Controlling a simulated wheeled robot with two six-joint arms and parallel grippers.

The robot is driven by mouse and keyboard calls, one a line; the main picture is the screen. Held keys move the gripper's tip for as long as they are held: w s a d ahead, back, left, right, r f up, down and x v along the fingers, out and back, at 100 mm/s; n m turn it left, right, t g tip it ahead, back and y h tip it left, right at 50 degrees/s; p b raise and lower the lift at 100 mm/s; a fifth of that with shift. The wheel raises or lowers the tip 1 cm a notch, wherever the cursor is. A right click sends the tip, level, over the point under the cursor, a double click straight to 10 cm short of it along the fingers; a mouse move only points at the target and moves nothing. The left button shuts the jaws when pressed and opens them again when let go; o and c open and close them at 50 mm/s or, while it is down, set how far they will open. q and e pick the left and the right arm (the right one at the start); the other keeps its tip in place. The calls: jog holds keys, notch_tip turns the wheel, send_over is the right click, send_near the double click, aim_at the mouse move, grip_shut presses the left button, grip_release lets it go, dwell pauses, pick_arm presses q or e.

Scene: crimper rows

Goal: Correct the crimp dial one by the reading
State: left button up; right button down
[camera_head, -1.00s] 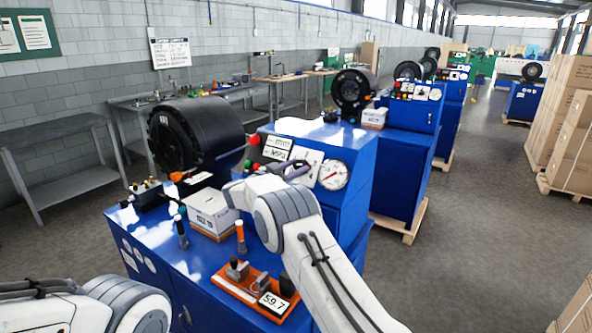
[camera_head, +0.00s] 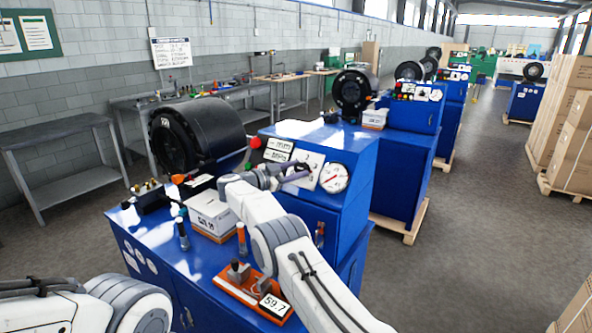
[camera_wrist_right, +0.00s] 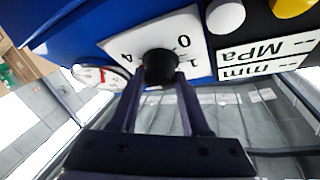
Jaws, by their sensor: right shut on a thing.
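The crimp dial is a black knob (camera_wrist_right: 160,66) on a white plate (camera_wrist_right: 190,30) with the figures 0, 1 and 4 readable in the right wrist view. In the head view the plate (camera_head: 314,160) is on the blue crimper's front panel, with its knob hidden by my gripper. My right gripper (camera_head: 303,173) is shut on the knob, one finger on each side; it also shows in the right wrist view (camera_wrist_right: 158,84). A small display (camera_head: 275,305) on an orange stand (camera_head: 238,290) reads 59.7. My left arm shows at the lower left, its gripper out of view.
A round pressure gauge (camera_head: 334,178) is right of the dial plate. A readout panel (camera_head: 277,150) marked mm and MPa is left of it. A white box (camera_head: 210,210) and an orange-topped tool (camera_head: 241,235) stand on the blue bench. The black crimping head (camera_head: 200,135) is behind.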

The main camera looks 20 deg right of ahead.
jog(key=shift+c, duration=1.9)
grip_release()
jog(key=b+v, duration=0.3)
jog(key=v, duration=0.7)
jog(key=shift+a+b, duration=0.2)
jog(key=shift+b, duration=0.15)
jog(key=shift+s, duration=0.1)
